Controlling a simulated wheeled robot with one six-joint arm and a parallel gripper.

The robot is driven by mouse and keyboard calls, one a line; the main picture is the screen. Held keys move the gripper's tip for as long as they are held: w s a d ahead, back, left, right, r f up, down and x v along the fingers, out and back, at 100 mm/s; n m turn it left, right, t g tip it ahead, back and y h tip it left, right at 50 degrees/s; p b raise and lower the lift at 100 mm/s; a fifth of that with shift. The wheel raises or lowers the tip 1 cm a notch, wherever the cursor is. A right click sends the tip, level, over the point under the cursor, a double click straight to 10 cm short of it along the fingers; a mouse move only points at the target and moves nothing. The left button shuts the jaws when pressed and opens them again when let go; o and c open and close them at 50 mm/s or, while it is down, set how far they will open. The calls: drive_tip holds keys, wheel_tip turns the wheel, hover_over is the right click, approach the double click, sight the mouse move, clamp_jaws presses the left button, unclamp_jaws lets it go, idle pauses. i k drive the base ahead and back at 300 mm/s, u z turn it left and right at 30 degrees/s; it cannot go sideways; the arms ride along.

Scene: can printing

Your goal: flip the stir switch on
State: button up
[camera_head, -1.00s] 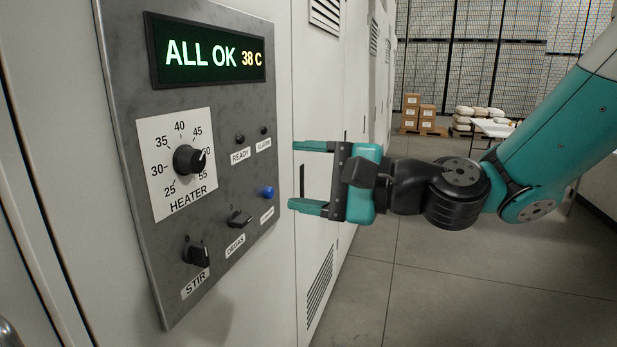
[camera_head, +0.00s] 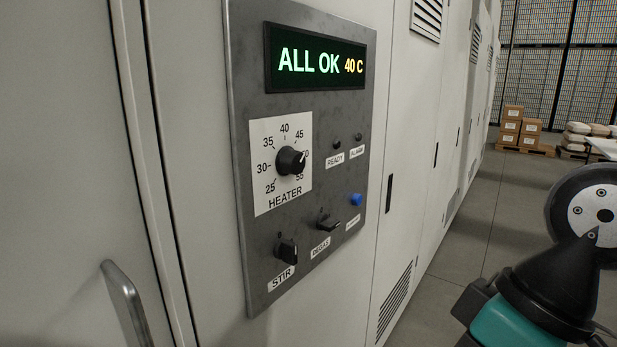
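The stir switch (camera_head: 288,251) is a black rotary knob at the lower left of the grey control panel (camera_head: 250,225), above a white STIR label (camera_head: 282,278). Its grip stands roughly upright, while the degas knob beside it lies more sideways. My gripper (camera_head: 505,320) shows only in part at the lower right, as a teal and black housing well apart from the panel. Its fingers are out of the frame, so its opening cannot be told. Nothing touches the stir switch.
The panel also carries the degas knob (camera_head: 329,223), a blue button (camera_head: 356,199), the heater dial (camera_head: 291,161) and a display (camera_head: 315,58) reading ALL OK 40 C. A cabinet handle (camera_head: 126,302) sticks out at lower left. Open floor (camera_head: 470,220) lies right of the cabinets.

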sight(285, 249)
drive_tip(key=z, duration=0.05)
drive_tip(key=k, duration=0.5)
drive_tip(key=z, duration=0.95)
drive_tip(key=i, duration=1.05)
drive_tip(key=u, duration=2.15)
